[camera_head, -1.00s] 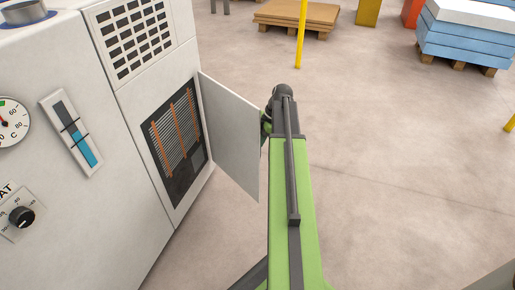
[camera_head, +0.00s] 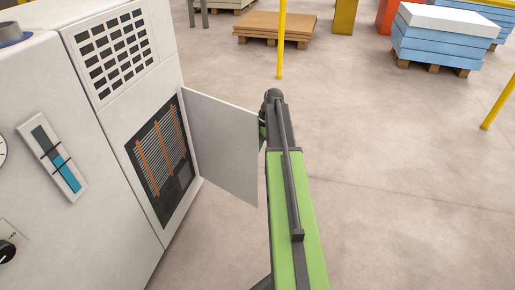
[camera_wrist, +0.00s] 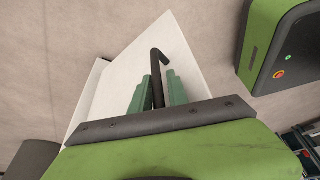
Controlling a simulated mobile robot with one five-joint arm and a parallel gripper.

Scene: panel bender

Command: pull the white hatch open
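The white hatch (camera_head: 222,145) stands swung out from the side of the white machine, hinged at its left edge, with the opening uncovered beside it. My gripper (camera_head: 262,128) is at the hatch's free edge, mostly hidden behind my arm in the head view. In the wrist view, the green fingers of my gripper (camera_wrist: 157,90) lie on either side of the dark bent handle (camera_wrist: 157,65) and look closed on it. The pale hatch panel (camera_wrist: 112,85) lies behind the handle.
The machine (camera_head: 90,165) fills the left side, with a dark grille (camera_head: 165,160) inside the opening. A yellow post (camera_head: 281,40), a pallet with brown sheets (camera_head: 275,25) and a stack of blue slabs (camera_head: 440,45) stand farther back.

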